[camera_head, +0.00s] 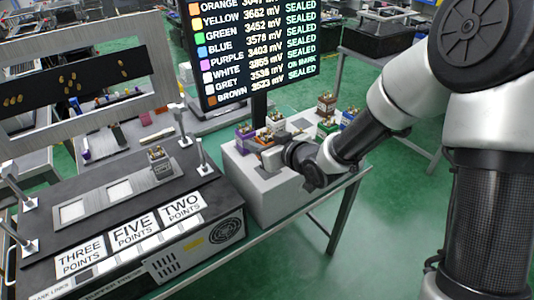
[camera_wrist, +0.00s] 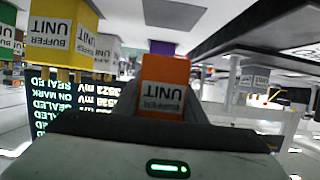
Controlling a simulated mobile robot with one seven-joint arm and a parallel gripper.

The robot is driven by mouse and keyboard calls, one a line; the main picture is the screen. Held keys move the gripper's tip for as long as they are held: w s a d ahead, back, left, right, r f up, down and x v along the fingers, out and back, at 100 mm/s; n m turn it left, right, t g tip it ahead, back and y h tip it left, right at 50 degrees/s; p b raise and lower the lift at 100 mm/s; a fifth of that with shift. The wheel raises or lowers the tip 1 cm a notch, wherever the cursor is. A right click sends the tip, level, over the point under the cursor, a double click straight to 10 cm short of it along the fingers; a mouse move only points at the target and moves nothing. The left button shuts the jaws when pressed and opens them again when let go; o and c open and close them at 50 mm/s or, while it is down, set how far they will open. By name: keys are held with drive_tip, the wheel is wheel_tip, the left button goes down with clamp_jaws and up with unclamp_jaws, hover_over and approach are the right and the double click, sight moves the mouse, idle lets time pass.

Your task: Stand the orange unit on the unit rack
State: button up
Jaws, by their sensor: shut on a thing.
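The orange unit (camera_wrist: 163,85), a small block labelled BUFFER UNIT, sits between my gripper's fingers in the wrist view, its label upside down. In the head view my gripper (camera_head: 272,158) is at the top of a pale grey block (camera_head: 262,200), shut on the orange unit (camera_head: 264,139). My wrist hides part of it, and I cannot tell whether its base touches the block. A purple unit (camera_head: 244,132) is close beside it on the left; purple also shows behind it in the wrist view (camera_wrist: 163,47). I cannot tell for sure which fixture is the unit rack.
White (camera_head: 275,120), green (camera_head: 327,126), blue (camera_head: 348,116) and other units stand close behind my gripper. A monitor (camera_head: 255,50) rises behind them. A press bench (camera_head: 110,225) at left carries a grey unit (camera_head: 160,165) and upright posts.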

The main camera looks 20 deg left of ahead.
drive_tip(key=shift+f+b, duration=0.35)
drive_tip(key=shift+f, duration=1.8)
drive_tip(key=shift+f, duration=0.2)
drive_tip(key=o, duration=1.2)
drive_tip(key=shift+c, duration=0.2)
drive_tip(key=shift+r, duration=0.1)
